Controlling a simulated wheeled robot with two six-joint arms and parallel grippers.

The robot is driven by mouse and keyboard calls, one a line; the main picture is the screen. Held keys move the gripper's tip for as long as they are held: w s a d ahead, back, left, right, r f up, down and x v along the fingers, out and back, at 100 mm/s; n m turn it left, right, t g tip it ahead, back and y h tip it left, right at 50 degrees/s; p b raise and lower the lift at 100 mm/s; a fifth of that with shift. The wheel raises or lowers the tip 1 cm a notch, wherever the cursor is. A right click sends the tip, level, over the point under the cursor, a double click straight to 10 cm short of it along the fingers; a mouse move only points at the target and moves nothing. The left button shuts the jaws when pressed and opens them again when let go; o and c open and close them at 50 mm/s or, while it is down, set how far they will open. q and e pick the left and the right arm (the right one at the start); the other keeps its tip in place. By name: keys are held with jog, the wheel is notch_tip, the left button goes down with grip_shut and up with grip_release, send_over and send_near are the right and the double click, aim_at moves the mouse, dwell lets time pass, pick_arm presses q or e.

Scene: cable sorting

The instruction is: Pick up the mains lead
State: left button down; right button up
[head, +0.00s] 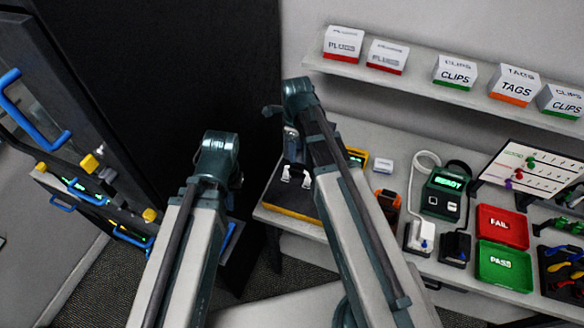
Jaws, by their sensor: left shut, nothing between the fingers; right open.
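I cannot pick out a mains lead for certain. A pale cable (413,178) loops from a white socket block (418,237) up beside the green tester reading READY (442,193). A black cable (466,172) arches over the tester, above a black block (455,248). My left gripper (236,182) is at the left, away from the bench, shut and mostly hidden behind its wrist. My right gripper (284,124) is open and empty, above and behind the bench's left end. A dark item with white parts (293,176) lies below it, partly covered by my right forearm.
A red FAIL tray (502,226) and green PASS tray (504,265) sit at the right. An orange device (388,203) is beside my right forearm. A shelf (420,84) with labelled boxes runs above. A dark cabinet (170,70) and blue-handled rack (55,150) stand left.

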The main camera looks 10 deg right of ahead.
aim_at(296, 169)
jog(key=shift+a+f+b, duration=0.1)
jog(key=shift+f+b, duration=0.3)
notch_tip(296, 169, down, 8)
jog(key=b, duration=0.8)
jog(key=f+b, duration=0.5)
jog(key=shift+w+d+f, duration=0.1)
jog(key=shift+d, duration=0.25)
grip_shut()
